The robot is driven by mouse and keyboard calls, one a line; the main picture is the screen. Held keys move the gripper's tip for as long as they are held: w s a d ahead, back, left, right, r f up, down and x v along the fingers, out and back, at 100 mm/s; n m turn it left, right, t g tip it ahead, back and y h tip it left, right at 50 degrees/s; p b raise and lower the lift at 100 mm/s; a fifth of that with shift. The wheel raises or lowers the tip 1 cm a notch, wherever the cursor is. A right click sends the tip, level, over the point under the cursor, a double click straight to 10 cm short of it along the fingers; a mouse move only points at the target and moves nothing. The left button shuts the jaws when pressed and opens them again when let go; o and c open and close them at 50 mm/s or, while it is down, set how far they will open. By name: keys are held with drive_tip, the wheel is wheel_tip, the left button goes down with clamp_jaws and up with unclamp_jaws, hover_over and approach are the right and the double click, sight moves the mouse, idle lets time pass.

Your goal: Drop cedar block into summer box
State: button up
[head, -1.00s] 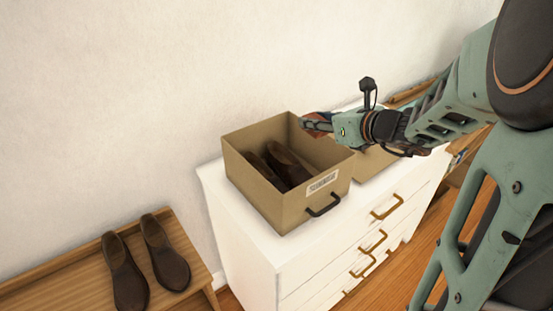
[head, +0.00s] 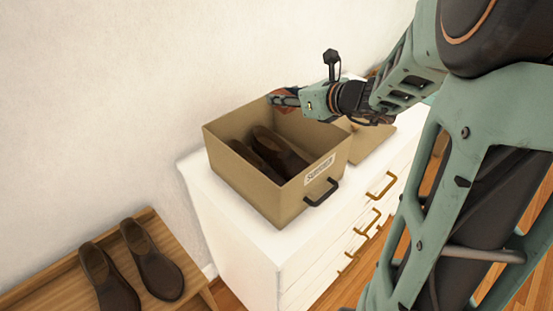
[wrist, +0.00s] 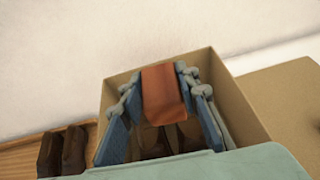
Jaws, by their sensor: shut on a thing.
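The summer box (head: 243,196) is an open tan box with a dark handle and a label, standing on a white dresser. A pair of brown shoes (head: 268,152) lies inside it. My gripper (head: 280,98) is over the box's back right part. In the wrist view my gripper (wrist: 163,95) is shut on the reddish-brown cedar block (wrist: 161,92), with a blue finger on each side. The block shows above the box opening, with the box wall (wrist: 238,105) around it and the shoes beneath. In the head view the block is mostly hidden by the fingers.
The white dresser (head: 240,262) has brass handles. A second tan box or lid (head: 368,142) lies to the right, partly hidden by my arm. A wooden bench (head: 60,288) at lower left holds another pair of brown shoes (head: 150,262). A pale wall is behind.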

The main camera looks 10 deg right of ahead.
wheel_tip(320, 180, down, 4)
drive_tip(key=shift+r+b, duration=0.25)
drive_tip(key=shift+b, duration=0.8)
drive_tip(key=o, duration=1.1)
drive_tip(key=shift+o, duration=0.2)
drive_tip(key=shift+r, duration=0.1)
drive_tip(key=v, duration=1.2)
